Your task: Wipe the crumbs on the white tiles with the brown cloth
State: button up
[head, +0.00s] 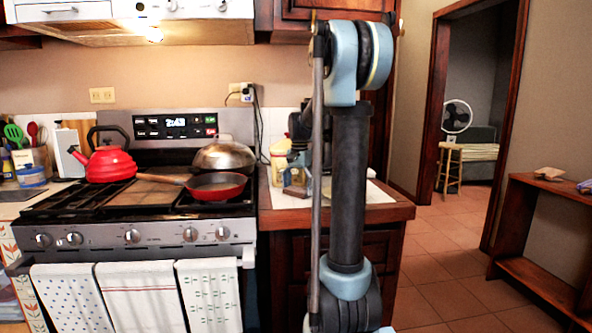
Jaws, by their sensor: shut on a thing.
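My gripper (297,176) is over the counter right of the stove, partly hidden behind my own arm. It points down and is shut on a small brown thing, which looks like the brown cloth (295,191). The cloth is low, at or just above the white tiles (283,201) on the counter top; I cannot tell whether it touches them. More of the white surface shows right of my arm. No crumbs can be made out at this size, and my arm covers part of the tiles.
A pale yellow jar (279,160) stands close behind the gripper. To the left, the stove (130,233) carries a red kettle (104,165), a red pan (214,186) and a domed lid (226,154). The counter's wooden edge (395,214) ends at the right, with open floor beyond.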

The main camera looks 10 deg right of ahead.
jog(key=shift+d, duration=1)
jog(key=shift+a, duration=2.1)
jog(key=shift+r, duration=4.25)
